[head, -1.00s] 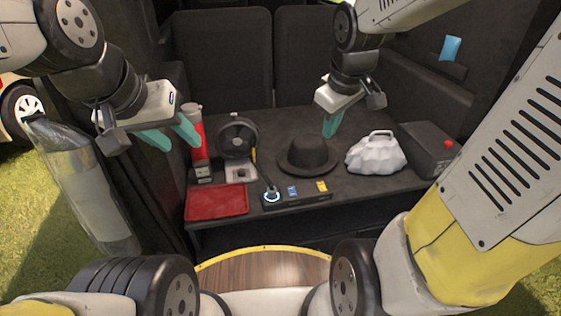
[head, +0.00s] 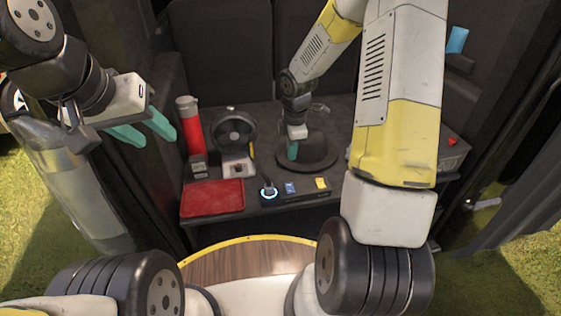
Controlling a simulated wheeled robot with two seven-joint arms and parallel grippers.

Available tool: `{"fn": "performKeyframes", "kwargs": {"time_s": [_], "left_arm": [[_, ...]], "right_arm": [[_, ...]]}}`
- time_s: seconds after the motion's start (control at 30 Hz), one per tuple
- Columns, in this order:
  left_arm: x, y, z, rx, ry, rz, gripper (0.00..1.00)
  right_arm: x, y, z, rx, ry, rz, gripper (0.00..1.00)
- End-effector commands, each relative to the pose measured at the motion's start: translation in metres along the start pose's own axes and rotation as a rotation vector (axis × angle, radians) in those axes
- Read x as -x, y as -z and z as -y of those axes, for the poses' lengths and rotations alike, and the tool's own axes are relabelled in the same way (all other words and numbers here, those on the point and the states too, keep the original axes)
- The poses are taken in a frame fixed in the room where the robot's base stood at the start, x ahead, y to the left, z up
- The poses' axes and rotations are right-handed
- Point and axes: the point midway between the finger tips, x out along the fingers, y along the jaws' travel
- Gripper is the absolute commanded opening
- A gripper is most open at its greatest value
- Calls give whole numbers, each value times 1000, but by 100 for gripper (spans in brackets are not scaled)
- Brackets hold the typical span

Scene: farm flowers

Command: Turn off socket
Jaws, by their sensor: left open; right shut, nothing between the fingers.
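The socket strip (head: 307,189) lies along the front edge of the dark shelf. At its left end a round part with a glowing blue-white ring (head: 268,193) has a dark plug standing in it. A blue piece (head: 290,188) and a yellow piece (head: 321,183) sit further right on the strip. My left gripper (head: 146,134) is open and empty, in the air left of the red cylinder.
A black hat (head: 318,150) stands behind the strip. A red tray (head: 212,198), a red cylinder (head: 191,128) and a small black fan (head: 235,132) are to the left. A dark box with a red button (head: 453,150) is at the right, partly hidden by my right arm.

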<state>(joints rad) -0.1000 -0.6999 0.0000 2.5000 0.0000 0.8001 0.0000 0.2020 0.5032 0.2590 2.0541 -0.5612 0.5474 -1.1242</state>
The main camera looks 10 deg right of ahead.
Motion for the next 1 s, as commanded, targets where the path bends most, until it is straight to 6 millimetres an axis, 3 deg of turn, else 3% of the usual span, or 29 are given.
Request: {"fn": "performKeyframes", "kwargs": {"time_s": [0.23, 0.37, 0.8, 1.0], "left_arm": [[0, 0, 0, 0, 0, 0, 44], [0, 0, 0, 0, 0, 0, 44], [0, 0, 0, 0, 0, 0, 44], [0, 0, 0, 0, 0, 0, 44]], "right_arm": [[-1, 0, 0, -2, 0, 0, 0], [-11, 0, 0, -1, 1, -1, 0], [-100, 1, 1, -1, 4, 1, 0], [-129, 1, 1, -2, 2, 0, 0]]}}
